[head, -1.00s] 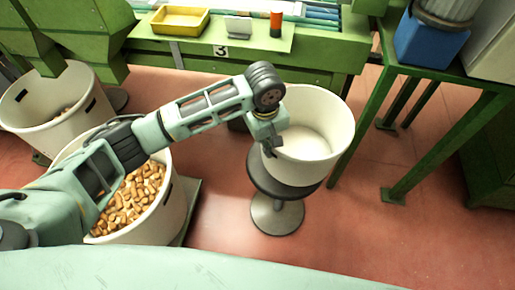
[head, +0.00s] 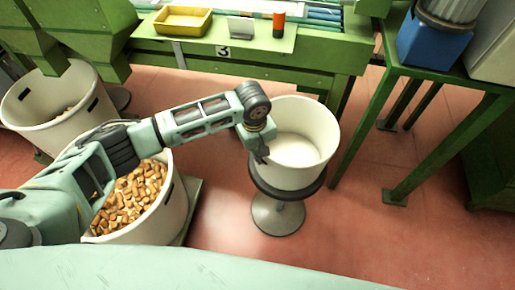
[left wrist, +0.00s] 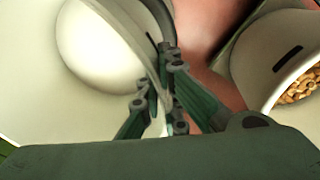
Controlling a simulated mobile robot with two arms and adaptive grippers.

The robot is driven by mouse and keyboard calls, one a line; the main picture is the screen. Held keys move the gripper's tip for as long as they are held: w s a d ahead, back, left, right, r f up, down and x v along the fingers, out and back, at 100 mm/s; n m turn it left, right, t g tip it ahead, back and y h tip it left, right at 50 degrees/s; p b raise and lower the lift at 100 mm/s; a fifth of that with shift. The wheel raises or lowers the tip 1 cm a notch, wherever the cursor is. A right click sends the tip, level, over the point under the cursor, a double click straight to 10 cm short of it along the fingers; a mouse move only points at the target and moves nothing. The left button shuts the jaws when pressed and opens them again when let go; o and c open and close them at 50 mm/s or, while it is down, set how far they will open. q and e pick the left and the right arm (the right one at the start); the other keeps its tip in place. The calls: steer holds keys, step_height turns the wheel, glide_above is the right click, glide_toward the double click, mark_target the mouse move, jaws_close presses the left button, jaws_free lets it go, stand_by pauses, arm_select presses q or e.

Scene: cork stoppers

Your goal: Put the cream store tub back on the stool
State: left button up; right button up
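The cream store tub (head: 318,125) is upright and looks empty inside. It is over the dark round seat of the stool (head: 277,217), roughly centred on it; I cannot tell whether its bottom touches the seat. My left gripper (head: 262,155) is at the tub's left side, shut on its wall. In the left wrist view, the gripper's fingers (left wrist: 158,92) lie on either side of the wall of the tub (left wrist: 75,50), and the dark edge of the stool seat (left wrist: 168,22) shows beside it. My right gripper is not in view.
A cream bin of corks (head: 172,213) stands left of the stool, below my left arm. Another cream bin (head: 25,100) is farther left. A green bench with a yellow tray (head: 183,21) runs behind, and a green-legged table (head: 440,140) stands right. Red floor is clear right of the stool.

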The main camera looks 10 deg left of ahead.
arm_select(q)
steer(key=o, duration=0.5)
steer(key=r, duration=0.4)
steer(key=s+r, duration=0.1)
steer(key=r, duration=0.7)
steer(key=shift+s+a+r+p, duration=0.1)
steer(key=shift+s+a+p, duration=0.05)
steer(key=shift+p, duration=0.2)
